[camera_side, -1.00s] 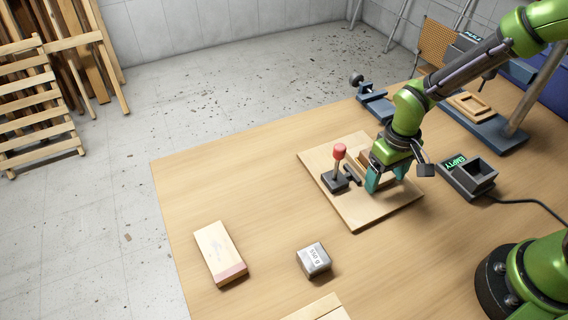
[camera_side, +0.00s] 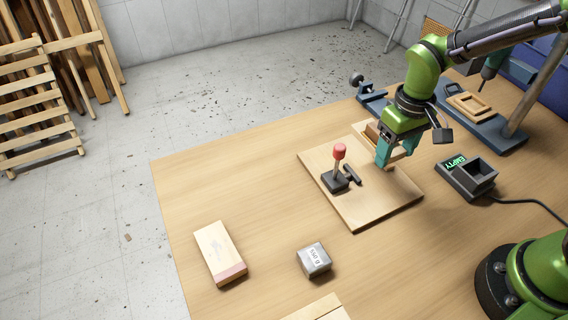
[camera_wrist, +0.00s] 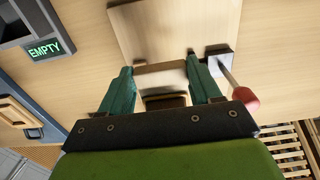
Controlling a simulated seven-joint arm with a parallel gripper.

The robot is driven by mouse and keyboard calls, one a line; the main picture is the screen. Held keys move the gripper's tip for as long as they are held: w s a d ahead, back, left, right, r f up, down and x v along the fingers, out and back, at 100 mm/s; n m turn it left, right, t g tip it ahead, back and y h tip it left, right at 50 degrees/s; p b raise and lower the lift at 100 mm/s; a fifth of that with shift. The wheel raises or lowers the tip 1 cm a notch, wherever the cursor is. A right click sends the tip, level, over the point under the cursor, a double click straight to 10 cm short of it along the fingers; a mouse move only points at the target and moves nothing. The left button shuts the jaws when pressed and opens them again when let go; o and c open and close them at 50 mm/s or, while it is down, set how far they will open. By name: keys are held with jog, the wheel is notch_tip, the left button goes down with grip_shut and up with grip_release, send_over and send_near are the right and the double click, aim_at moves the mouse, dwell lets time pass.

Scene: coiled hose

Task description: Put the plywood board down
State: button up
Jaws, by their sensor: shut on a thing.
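The plywood board (camera_side: 364,132) is a small pale piece held between the teal fingers of my gripper (camera_side: 383,152), raised over the right back part of a square wooden base. In the wrist view the board (camera_wrist: 163,79) lies between both fingers of my gripper (camera_wrist: 158,66), with a darker brown part (camera_wrist: 165,101) nearer the wrist. The fingers hide part of the board. The square base (camera_side: 365,205) lies flat on the table and carries a clamp with a red-tipped lever (camera_side: 339,152).
A grey block with printed weight (camera_side: 314,260) and a pale wooden block with a pink end (camera_side: 220,254) lie at the front. A dark box reading EMPTY (camera_side: 470,175) stands to the right. A blue stand (camera_side: 485,125) is behind.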

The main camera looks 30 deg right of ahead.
notch_tip(320, 180, up, 13)
jog(key=s+a, duration=0.3)
jog(key=a, duration=0.5)
jog(key=s+a, duration=0.3)
jog(key=a, duration=0.5)
jog(key=f, duration=1.6)
jog(key=shift+d, duration=0.3)
jog(key=shift+w+f, duration=0.1)
jog(key=shift+f, duration=0.3)
send_over(267, 211)
jog(key=shift+f, duration=2.55)
jog(key=shift+f, duration=0.15)
jog(key=o, duration=1.1)
